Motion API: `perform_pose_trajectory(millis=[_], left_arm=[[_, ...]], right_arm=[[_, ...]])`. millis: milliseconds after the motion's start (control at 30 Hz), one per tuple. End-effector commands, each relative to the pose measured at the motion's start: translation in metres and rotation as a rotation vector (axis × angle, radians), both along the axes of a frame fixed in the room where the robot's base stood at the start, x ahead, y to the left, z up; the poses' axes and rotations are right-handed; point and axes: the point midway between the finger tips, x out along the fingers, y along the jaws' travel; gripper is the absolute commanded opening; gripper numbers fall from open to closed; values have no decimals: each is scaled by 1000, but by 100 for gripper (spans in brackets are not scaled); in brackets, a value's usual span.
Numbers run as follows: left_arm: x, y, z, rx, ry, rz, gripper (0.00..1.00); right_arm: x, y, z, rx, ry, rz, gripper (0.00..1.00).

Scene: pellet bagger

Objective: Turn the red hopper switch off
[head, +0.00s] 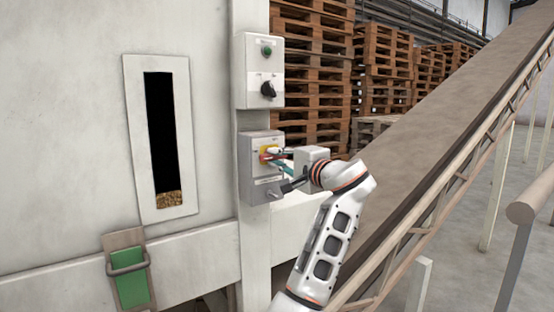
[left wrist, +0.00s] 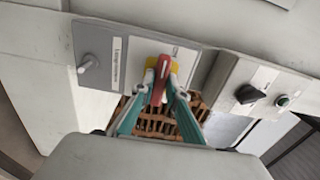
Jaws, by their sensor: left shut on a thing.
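The red switch handle (left wrist: 160,80) sits on a yellow plate on the grey switch box (head: 245,180), which is fixed to the post of the machine. In the head view the handle (head: 266,157) is small and partly hidden by my gripper. My left gripper (head: 274,158) reaches the box from the right. In the left wrist view my left gripper (left wrist: 163,93) has its two teal fingers closed in on both sides of the red handle. The handle's exact angle is hard to tell in the head view. My right gripper is out of view.
Above is a second box (head: 258,70) with a green button (head: 267,51) and a black knob (head: 268,89). A grey knob (head: 273,195) is low on the switch box. A conveyor (head: 440,130) slopes up at the right. Pallets (head: 385,70) stand behind.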

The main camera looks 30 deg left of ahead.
Motion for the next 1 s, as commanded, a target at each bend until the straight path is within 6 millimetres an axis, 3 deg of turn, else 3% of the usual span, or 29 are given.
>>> perform_pose_trajectory(millis=[233,267,300,333,700,1000], left_arm=[[0,0,0,-2,-2,0,0],[0,0,0,-2,-2,0,19],[0,0,0,-2,-1,0,29],[0,0,0,-2,-1,0,31],[-1,-3,0,0,-1,-1,31],[-17,-43,-1,-3,0,-3,31]], right_arm=[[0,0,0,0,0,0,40],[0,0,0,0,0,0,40],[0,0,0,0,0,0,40],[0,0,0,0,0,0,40],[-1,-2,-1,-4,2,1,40],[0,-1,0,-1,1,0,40]])
